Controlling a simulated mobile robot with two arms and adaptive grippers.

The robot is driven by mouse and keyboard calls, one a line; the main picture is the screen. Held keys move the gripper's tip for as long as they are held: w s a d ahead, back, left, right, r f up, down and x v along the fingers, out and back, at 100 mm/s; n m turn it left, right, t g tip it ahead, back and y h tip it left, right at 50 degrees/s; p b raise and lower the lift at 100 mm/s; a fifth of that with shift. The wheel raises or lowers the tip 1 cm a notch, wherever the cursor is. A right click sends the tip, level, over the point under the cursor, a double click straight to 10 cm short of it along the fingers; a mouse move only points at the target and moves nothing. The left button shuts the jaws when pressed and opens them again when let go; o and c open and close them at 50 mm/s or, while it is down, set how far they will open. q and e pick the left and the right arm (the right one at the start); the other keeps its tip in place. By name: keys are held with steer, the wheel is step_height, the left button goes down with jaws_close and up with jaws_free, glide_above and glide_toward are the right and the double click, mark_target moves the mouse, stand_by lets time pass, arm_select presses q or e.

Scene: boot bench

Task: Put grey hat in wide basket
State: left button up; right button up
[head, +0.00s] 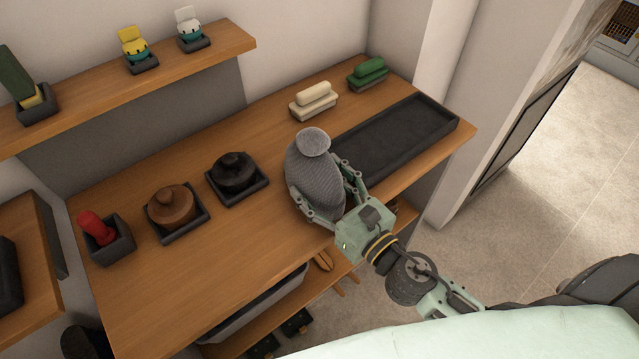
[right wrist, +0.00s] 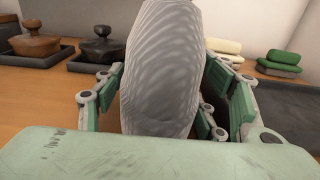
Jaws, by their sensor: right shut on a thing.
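The grey hat (head: 312,178) is a knitted hat with a pale round top. My right gripper (head: 325,190) is shut on it and holds it upright at the bench, left of the black tray. I cannot tell whether its bottom touches the bench top. In the right wrist view the hat (right wrist: 165,70) fills the middle between the fingers of my right gripper (right wrist: 165,100). A dark grey container (head: 255,308), perhaps the wide basket, shows partly on the shelf under the bench top, which hides much of it. My left gripper is not in view.
The long black tray (head: 440,122) lies empty on the bench. Cream (head: 313,100) and green (head: 368,73) brushes stand behind it. A black pot (head: 235,172), a brown pot (head: 171,205) and a red-handled thing (head: 97,227) stand to the left. An upper shelf (head: 190,62) overhangs the back.

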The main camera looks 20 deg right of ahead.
steer(key=o, duration=1.2)
